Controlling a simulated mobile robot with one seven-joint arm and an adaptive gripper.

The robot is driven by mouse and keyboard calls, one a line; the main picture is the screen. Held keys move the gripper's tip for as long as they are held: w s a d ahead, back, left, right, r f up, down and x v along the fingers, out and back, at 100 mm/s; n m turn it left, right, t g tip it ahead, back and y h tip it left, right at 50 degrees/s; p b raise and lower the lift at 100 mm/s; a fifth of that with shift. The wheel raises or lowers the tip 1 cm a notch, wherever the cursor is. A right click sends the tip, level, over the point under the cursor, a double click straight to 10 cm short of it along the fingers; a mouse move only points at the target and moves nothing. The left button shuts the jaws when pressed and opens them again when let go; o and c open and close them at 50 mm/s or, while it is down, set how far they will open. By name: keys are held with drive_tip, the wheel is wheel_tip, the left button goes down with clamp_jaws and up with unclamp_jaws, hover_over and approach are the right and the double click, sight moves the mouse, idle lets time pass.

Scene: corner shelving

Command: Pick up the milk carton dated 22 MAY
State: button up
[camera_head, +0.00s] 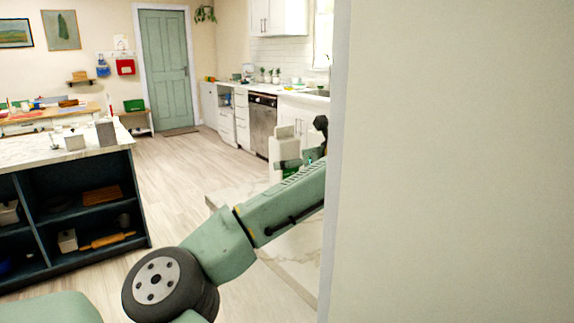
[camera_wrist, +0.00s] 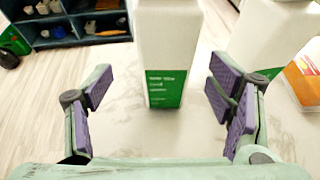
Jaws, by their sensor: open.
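A white carton with a green lower panel (camera_wrist: 167,45) stands upright on a marble surface, between and slightly beyond the fingers of my gripper (camera_wrist: 160,92) in the wrist view. The fingers are open, one on each side of it, with visible gaps. Its small print is too blurred to read a date. A second white carton (camera_wrist: 270,32) stands to its right, behind the right finger; no date shows on it. In the head view a white carton (camera_head: 284,135) shows at the end of my arm, partly hidden by it.
The marble surface (camera_wrist: 130,135) is bare around the near carton. An orange and white box (camera_wrist: 302,78) is at the right edge. A wall (camera_head: 450,160) fills the right of the head view. A dark island with shelves (camera_head: 143,200) stands at left; wooden floor lies between.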

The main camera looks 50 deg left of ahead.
drive_tip(key=p+x, duration=0.2)
drive_tip(key=x, duration=0.5)
drive_tip(key=shift+w+a+r, duration=0.2)
drive_tip(key=shift+w+a, duration=0.15)
drive_tip(key=shift+w, duration=0.05)
clamp_jaws()
drive_tip(key=shift+r, duration=0.1)
idle(0.7)
